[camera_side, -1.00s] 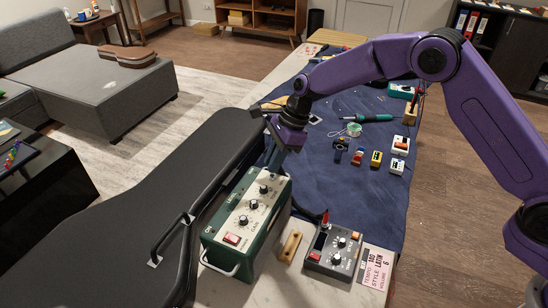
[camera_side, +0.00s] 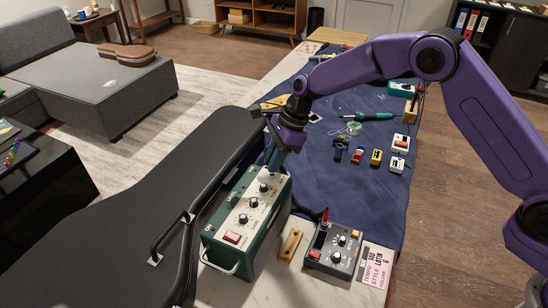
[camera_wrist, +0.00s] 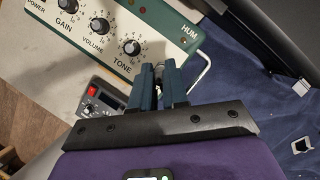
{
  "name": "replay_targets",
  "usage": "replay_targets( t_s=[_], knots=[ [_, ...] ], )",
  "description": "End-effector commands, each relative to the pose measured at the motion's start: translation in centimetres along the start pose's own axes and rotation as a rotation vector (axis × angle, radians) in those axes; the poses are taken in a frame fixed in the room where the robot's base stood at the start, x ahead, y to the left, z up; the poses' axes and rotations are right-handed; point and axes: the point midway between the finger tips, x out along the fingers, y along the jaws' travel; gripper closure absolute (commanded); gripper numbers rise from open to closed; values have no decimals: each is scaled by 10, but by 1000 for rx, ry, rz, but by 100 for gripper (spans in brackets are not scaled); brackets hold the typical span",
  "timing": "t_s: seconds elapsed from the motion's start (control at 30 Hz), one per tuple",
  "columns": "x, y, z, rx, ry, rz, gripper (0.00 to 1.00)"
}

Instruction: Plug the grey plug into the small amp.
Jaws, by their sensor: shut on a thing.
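The small amp (camera_side: 218,250) is a green box with a cream knob panel. It stands on the bench beside the black case, and its panel marked HUM also shows in the wrist view (camera_wrist: 105,35). My gripper (camera_side: 270,168) is at the amp's far end, pointing down. In the wrist view its dark blue fingers (camera_wrist: 163,72) are close together next to the amp's HUM end. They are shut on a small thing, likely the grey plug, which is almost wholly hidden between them. I cannot tell whether it touches a socket.
A black guitar case (camera_side: 130,215) lies close along the amp's left. A grey drum machine (camera_side: 332,250) and a wooden block (camera_side: 290,244) are on the right. A red-tipped plug (camera_side: 325,215) stands at the drum machine. Several pedals (camera_side: 376,158) sit on the blue cloth (camera_side: 340,195).

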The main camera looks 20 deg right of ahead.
Motion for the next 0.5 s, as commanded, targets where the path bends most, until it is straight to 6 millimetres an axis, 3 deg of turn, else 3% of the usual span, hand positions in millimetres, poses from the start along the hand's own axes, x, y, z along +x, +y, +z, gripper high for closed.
replay_targets(
  t_s=[0.5],
  knots=[
    [6, 0, -2, 0, 0, -1, 100]
  ],
)
